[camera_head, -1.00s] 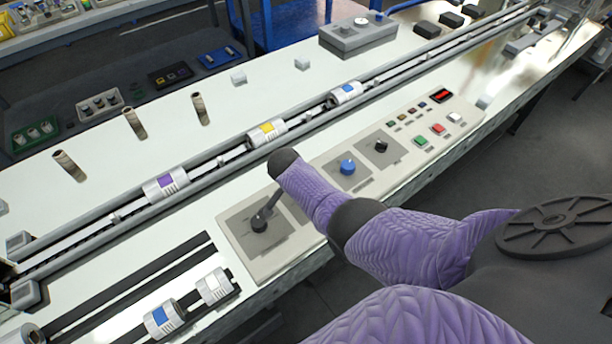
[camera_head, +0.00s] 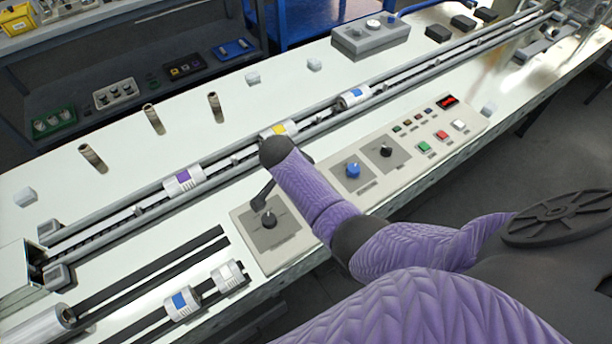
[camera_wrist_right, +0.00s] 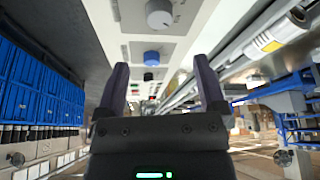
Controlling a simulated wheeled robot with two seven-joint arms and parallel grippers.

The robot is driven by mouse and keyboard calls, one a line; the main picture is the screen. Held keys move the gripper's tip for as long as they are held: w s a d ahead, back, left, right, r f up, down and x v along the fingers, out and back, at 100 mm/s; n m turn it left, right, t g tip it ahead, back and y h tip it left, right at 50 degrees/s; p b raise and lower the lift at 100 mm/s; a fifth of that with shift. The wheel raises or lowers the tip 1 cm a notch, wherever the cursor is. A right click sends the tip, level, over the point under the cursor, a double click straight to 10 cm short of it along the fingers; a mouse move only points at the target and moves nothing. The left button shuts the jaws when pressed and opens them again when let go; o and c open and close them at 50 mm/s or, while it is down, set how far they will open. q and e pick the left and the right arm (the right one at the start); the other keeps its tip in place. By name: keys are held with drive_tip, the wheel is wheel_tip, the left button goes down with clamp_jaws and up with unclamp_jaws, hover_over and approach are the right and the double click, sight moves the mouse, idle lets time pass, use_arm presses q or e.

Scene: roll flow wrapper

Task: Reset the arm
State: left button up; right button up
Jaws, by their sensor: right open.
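My right arm comes in from the right in the head view, in purple covering, with its dark wrist end (camera_head: 277,150) above the control panel (camera_head: 325,200). The right gripper is mostly hidden under the wrist there; a dark finger-like part (camera_head: 263,195) shows near the large dark dial (camera_head: 268,221). In the right wrist view the right gripper (camera_wrist_right: 160,62) is open, with nothing between its two fingers. A grey dial (camera_wrist_right: 159,13) and a blue knob (camera_wrist_right: 152,57) show beyond and between them. My left gripper is not in view.
A conveyor channel (camera_head: 225,168) behind the panel carries white rolls with purple, yellow and blue labels. Two more rolls (camera_head: 183,303) lie on dark rails at the front left. Small tubes (camera_head: 92,157) stand at the back. A grey box (camera_head: 371,36) sits farther back.

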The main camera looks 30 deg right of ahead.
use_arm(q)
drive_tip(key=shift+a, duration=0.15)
use_arm(e)
drive_tip(key=s+a+r+n+t+y, duration=0.1)
drive_tip(key=s+a+r+n+y, duration=0.2)
drive_tip(key=s+n, duration=0.65)
drive_tip(key=s+a+r+n+t+y, duration=0.1)
drive_tip(key=s+a+r+n+y, duration=0.2)
drive_tip(key=s+n, duration=0.65)
drive_tip(key=s+f+m+g+h+b, duration=0.15)
drive_tip(key=f+b, duration=0.25)
drive_tip(key=f, duration=0.8)
drive_tip(key=s+f+m+b, duration=0.1)
drive_tip(key=s+f+b, duration=0.2)
drive_tip(key=f, duration=1)
use_arm(q)
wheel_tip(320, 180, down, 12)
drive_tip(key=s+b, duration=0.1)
drive_tip(key=b, duration=0.4)
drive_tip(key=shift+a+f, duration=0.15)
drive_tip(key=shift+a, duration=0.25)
use_arm(e)
drive_tip(key=s+d+f+g, duration=0.1)
drive_tip(key=s+d+f, duration=0.2)
drive_tip(key=s+f, duration=1)
drive_tip(key=shift+s+d+f, duration=0.15)
drive_tip(key=shift+s+f, duration=0.1)
drive_tip(key=shift+f, duration=0.7)
drive_tip(key=shift+g, duration=0.25)
